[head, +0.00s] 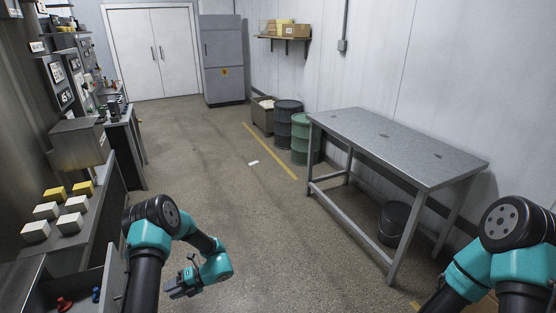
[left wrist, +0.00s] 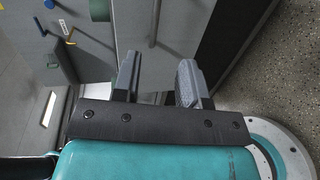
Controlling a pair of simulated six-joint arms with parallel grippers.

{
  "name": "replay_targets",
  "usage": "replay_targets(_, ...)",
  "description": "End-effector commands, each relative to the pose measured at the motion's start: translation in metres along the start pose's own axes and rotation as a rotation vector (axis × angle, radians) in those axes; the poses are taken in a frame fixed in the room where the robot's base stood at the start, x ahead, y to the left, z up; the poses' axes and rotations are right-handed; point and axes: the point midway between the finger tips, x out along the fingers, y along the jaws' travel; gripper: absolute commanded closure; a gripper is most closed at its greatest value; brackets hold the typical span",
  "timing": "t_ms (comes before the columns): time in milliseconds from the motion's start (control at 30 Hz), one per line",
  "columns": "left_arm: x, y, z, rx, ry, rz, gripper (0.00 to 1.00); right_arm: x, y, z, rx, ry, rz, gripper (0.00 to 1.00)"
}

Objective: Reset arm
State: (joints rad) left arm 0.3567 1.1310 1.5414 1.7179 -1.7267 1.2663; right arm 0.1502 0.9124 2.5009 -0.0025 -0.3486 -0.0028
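My left gripper (head: 178,287) hangs over the concrete floor, to the right of the open drawer at the lower left of the head view. In the left wrist view its two grey fingers (left wrist: 158,72) stand apart with nothing between them. My right arm shows only at the lower right of the head view; its gripper is out of sight.
White and yellow blocks (head: 68,223) sit on the left counter. The open drawer (head: 98,282) holds small red and blue items. A metal table (head: 395,145) stands at right, with green and dark drums (head: 302,142) behind it. The middle floor is mostly clear.

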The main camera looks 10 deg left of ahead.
Motion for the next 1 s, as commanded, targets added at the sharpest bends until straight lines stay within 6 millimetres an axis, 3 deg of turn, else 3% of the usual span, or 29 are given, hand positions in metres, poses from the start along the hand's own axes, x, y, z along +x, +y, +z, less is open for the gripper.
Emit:
replay_targets(267, -0.005, -0.019, 0.016, 0.352, -0.431, -0.098, 0.61, 0.0, 0.0, 0.0, 0.0, 0.0, 0.0, 0.57)
replay_targets(433, -0.028, -0.041, 0.017, 0.693, -0.798, -0.131, 0.61, 0.0, 0.0, 0.0, 0.0, 0.0, 0.0, 0.57)
replay_targets(567, -0.054, -0.059, 0.005, 0.971, -1.085, -0.123, 0.61, 0.0, 0.0, 0.0, 0.0, 0.0, 0.0, 0.57)
replay_targets(767, -0.096, -0.082, -0.044, 1.413, -1.536, -0.054, 0.61, 0.0, 0.0, 0.0, 0.0, 0.0, 0.0, 0.57)
replay_targets(1000, -0.13, -0.09, -0.143, 1.929, -2.101, 0.141, 0.61, 0.0, 0.0, 0.0, 0.0, 0.0, 0.0, 0.57)
